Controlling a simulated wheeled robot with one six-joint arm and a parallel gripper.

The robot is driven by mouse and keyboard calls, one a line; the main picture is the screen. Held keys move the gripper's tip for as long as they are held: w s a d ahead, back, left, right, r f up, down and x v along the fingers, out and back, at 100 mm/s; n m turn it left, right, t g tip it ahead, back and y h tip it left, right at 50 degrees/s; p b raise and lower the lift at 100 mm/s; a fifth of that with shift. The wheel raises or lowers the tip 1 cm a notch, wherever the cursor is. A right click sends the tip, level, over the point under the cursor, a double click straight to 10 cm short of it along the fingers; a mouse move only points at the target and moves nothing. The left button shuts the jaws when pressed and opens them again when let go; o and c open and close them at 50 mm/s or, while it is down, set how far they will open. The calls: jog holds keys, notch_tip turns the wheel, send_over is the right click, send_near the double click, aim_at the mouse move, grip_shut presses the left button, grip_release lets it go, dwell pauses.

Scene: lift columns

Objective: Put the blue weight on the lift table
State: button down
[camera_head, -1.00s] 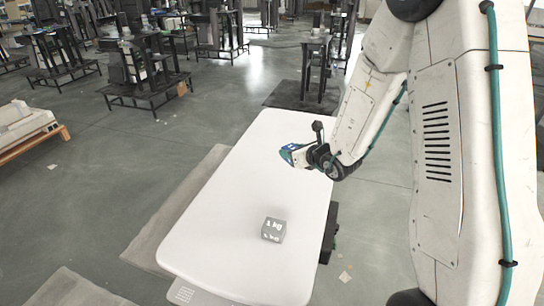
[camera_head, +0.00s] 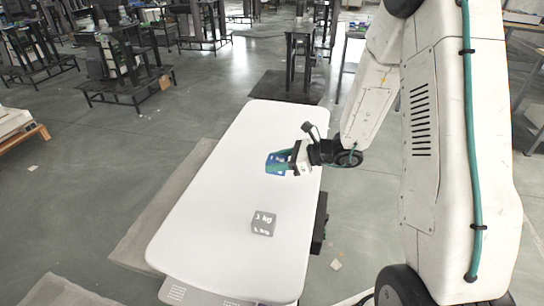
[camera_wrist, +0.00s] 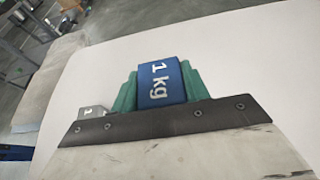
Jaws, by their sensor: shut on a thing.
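The blue weight (camera_head: 277,163), marked "1 kg", is held in my gripper (camera_head: 289,161) over the white lift table (camera_head: 225,190). In the wrist view the blue weight (camera_wrist: 161,84) sits between the green fingers of my gripper (camera_wrist: 160,92), which is shut on it. The white table top (camera_wrist: 240,75) lies behind and below it. I cannot tell exactly how high the weight is above the table. A grey weight (camera_head: 263,223), also marked with kg, stands on the table's near part. Its grey top (camera_wrist: 92,112) shows at the left in the wrist view.
Bare table surface surrounds the grey weight and stretches to the far end. Dark stands (camera_head: 124,70) and a dark lift column (camera_head: 300,60) on a mat stand beyond the table. A pale pallet load (camera_head: 14,122) is at the left.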

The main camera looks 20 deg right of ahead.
aim_at(277, 188)
jog(key=shift+f, duration=3.8)
jog(key=shift+f, duration=0.1)
jog(key=c, duration=0.7)
grip_release()
jog(key=shift+f, duration=0.1)
